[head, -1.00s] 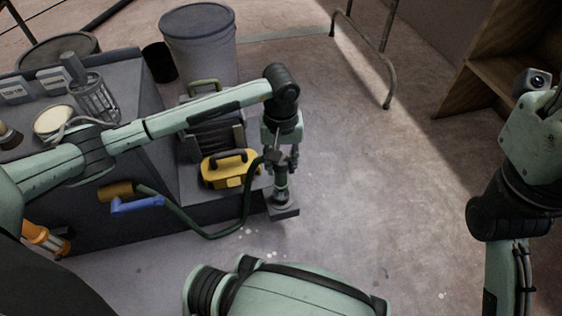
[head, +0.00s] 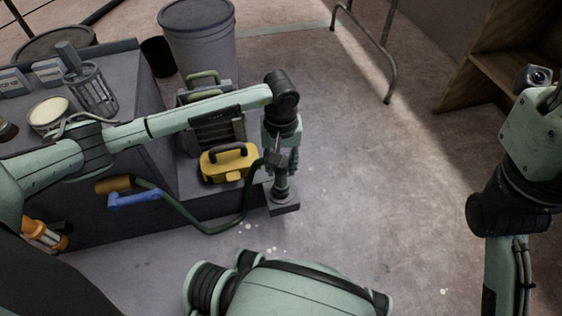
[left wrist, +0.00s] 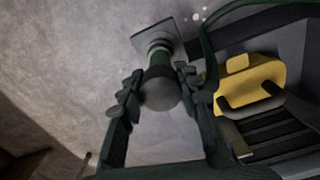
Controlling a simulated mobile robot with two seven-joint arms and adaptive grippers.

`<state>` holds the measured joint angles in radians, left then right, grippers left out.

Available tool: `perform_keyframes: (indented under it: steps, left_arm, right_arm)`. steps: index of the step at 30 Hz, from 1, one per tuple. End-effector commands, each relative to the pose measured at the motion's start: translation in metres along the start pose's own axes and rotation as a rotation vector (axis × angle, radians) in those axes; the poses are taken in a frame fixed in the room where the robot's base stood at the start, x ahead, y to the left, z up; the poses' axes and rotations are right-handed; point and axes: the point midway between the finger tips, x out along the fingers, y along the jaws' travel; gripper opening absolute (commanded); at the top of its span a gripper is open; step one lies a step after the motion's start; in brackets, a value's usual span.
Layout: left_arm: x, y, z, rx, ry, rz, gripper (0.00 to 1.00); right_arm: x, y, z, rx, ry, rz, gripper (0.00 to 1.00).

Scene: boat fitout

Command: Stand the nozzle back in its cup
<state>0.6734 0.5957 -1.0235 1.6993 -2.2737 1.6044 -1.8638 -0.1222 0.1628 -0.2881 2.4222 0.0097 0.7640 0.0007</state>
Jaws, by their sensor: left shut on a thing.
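My left gripper (head: 281,163) points down and is shut on the upright nozzle, over the low corner of the dark unit. The nozzle (left wrist: 160,92) shows between the fingers in the left wrist view as a dark, round-ended cylinder. A green hose (head: 205,229) loops from the gripper area to the left. The cup (head: 282,195) is a small round holder on a square plate, straight below the gripper. The nozzle's lower end lines up with the cup, but I cannot tell how deep it sits. My right gripper is out of view; only its arm shows at right.
A yellow case (head: 228,165) with a dark handle stands close left of the gripper. A blue lever (head: 135,199) sticks out of the unit's side. A grey bin (head: 197,40) stands behind. The floor right of the cup is clear.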

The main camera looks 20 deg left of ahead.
Motion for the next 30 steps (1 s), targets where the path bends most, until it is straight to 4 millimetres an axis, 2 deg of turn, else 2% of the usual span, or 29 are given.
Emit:
perform_keyframes:
  steps: [10,11,16,25,30]
  left_arm:
    - [0.011,0.0,0.0,0.0,0.001,0.0,0.0]
    - [0.011,0.0,0.0,0.0,0.001,0.001,0.36]
    - [0.011,0.0,0.0,0.0,0.001,0.0,0.57]
    - [0.01,0.0,0.0,0.0,0.0,0.0,0.57]
    - [-0.002,0.001,0.0,0.001,0.001,0.002,0.57]
  right_arm:
    - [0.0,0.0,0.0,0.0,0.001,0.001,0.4]
    - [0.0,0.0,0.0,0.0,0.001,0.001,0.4]
    - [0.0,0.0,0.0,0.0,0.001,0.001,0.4]
    - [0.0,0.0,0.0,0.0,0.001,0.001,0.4]
    - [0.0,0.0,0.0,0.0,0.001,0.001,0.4]
